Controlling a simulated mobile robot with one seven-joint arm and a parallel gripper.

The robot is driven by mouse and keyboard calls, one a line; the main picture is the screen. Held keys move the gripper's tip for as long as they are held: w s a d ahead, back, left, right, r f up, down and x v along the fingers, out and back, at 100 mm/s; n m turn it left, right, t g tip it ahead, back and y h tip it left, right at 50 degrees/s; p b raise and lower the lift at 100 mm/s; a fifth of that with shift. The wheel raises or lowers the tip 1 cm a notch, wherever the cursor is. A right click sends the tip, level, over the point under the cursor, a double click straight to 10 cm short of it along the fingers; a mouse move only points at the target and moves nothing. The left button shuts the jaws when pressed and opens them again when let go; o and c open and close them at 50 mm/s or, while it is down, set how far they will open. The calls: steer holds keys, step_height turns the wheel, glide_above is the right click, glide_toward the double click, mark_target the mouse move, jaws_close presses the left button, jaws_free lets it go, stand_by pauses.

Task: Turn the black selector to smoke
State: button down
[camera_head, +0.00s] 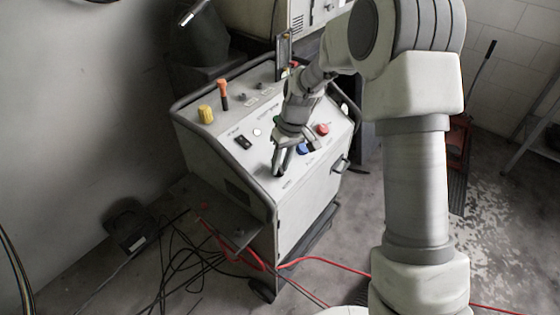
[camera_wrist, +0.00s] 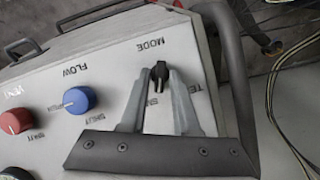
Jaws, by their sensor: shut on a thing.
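The black selector (camera_wrist: 159,76) sits on the pale control panel in the wrist view, below the upside-down MODE label (camera_wrist: 149,45). My gripper (camera_wrist: 158,74) has its two fingertips on either side of it and is shut on it. A partly hidden label (camera_wrist: 154,105), beginning "SM", lies between the fingers, and a "TE" label (camera_wrist: 194,92) is cut off by the right finger. I cannot tell exactly which label the selector points at. In the head view my gripper (camera_head: 280,172) reaches the panel's front edge and hides the selector.
The machine (camera_head: 300,215) also has a blue knob (camera_wrist: 79,100), a red knob (camera_wrist: 15,121), a yellow knob (camera_head: 206,114) and an orange-topped lever (camera_head: 223,95). A dark rail (camera_wrist: 236,90) edges the panel beside the selector. Cables lie on the floor.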

steer(key=shift+d+f+m+g+y, duration=0.15)
steer(key=shift+m+y, duration=0.15)
steer(key=shift+m, duration=0.45)
steer(key=shift+f+m+g+y, duration=0.15)
steer(key=shift+m+y, duration=0.15)
steer(key=shift+m, duration=0.45)
steer(key=shift+s, duration=0.1)
steer(key=c, duration=0.9)
jaws_free()
steer(key=shift+w+d+r+p, duration=0.1)
steer(key=shift+w+r+p, duration=0.2)
steer(key=shift+r, duration=0.3)
steer(key=shift+p+v, duration=0.9)
steer(key=shift+v, duration=7.3)
steer(key=shift+s+d, duration=0.1)
steer(key=shift+s, duration=0.05)
